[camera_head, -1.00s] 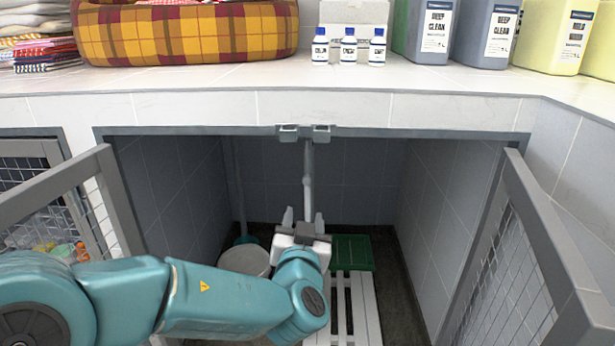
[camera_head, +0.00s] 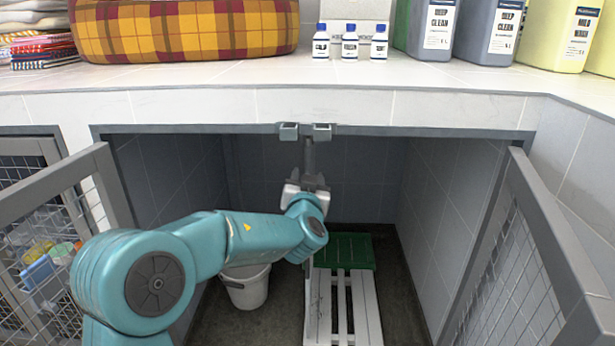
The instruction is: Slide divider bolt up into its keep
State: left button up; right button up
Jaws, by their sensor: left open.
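The divider bolt (camera_head: 309,153) is a grey upright rod in the middle of the kennel opening. Its upper part shows just below the keep, two grey square brackets (camera_head: 305,131) on the counter's front edge. My left gripper (camera_head: 312,181) is at the rod, a short way below the brackets. It is open; its fingers are small and dark here, and I cannot tell whether they touch the rod. My wrist and forearm hide the rod's middle, and only a thin lower bit shows beneath. My right gripper is not in view.
Open mesh doors stand at the left (camera_head: 60,185) and right (camera_head: 545,240). A white bucket (camera_head: 246,288), a white slatted rack (camera_head: 342,310) and a green panel (camera_head: 345,250) are on the floor inside. The counter above holds a plaid bed (camera_head: 185,30) and bottles (camera_head: 350,42).

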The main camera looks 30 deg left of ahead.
aim_at(308, 159)
pick_arm(q)
jog(key=shift+w+a, duration=0.35)
jog(key=shift+w, duration=0.2)
grip_shut()
jog(key=shift+r+b, duration=0.45)
jog(key=shift+r, duration=1.45)
grip_release()
